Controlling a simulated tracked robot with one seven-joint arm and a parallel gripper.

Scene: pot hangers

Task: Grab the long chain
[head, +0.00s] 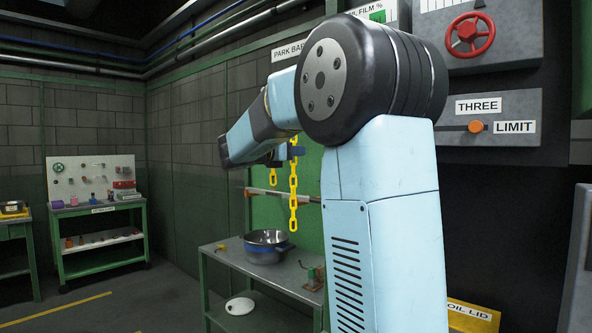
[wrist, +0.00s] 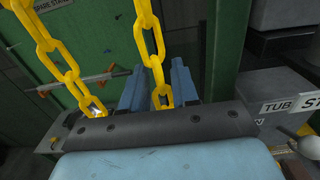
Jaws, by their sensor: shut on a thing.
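The long yellow chain (head: 293,195) hangs at the green panel and its lower end dangles well below my gripper (head: 291,152). In the wrist view, my gripper (wrist: 157,88) has its two blue fingers on either side of one yellow chain (wrist: 151,52), and it is shut on that chain, which matches the long one in the head view. A second yellow chain (wrist: 57,58) runs to the left of the fingers, outside them. In the head view a shorter yellow chain end (head: 273,176) shows just left of the long one. The chains' upper parts are hidden by my arm in the head view.
A horizontal bar (head: 270,193) with orange ends crosses the green panel behind the chains. Below stands a grey bench (head: 235,258) with a blue-and-steel pot (head: 266,246); a white lid (head: 240,305) lies on its lower shelf. A tool board (head: 92,178) stands far left.

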